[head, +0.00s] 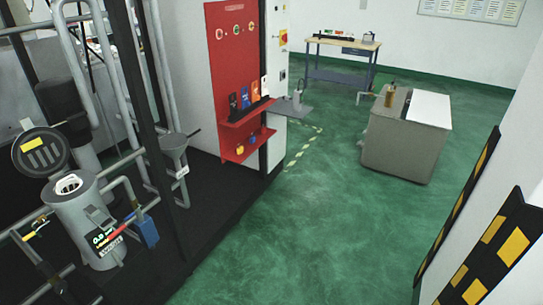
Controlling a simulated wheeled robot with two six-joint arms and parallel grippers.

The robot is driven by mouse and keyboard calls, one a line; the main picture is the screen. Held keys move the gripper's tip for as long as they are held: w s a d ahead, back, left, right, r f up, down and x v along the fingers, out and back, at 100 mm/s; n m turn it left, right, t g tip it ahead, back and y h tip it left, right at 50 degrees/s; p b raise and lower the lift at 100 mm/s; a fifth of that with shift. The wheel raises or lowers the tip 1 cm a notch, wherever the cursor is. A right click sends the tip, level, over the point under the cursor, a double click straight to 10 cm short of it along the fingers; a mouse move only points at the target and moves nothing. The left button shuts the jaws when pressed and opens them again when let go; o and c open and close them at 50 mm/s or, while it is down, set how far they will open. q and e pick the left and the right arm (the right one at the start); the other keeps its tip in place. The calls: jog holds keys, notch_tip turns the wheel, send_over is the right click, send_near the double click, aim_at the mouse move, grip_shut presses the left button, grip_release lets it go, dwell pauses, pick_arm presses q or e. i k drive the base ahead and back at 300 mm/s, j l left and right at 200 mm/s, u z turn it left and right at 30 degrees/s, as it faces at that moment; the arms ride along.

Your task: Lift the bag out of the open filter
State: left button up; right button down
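The open filter (82,215) is a grey cylindrical housing on the pipework at the left. Its round dark lid (40,152) stands raised behind and to the left of the opening, with a yellow label on it. The white bag (68,184) sits inside the housing, and only its top shows in the mouth. The rest of the bag is hidden by the housing wall. Neither of my grippers shows in this view.
Pipes and a dark upright post (140,110) stand close to the filter. A red tool board (234,60) and a grey cabinet (395,155) stand farther off. Green floor (300,225) lies open at centre.

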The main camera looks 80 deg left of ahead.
aim_at(70, 186)
jog(key=u, duration=4.2)
jog(key=i+z, duration=0.15)
jog(key=z, duration=0.2)
jog(key=i+z, duration=0.1)
jog(key=z, duration=0.25)
jog(key=i+j+z, duration=0.45)
jog(key=i+j, duration=0.35)
jog(key=j, duration=0.15)
jog(key=i+j, duration=0.45)
jog(key=j, duration=0.1)
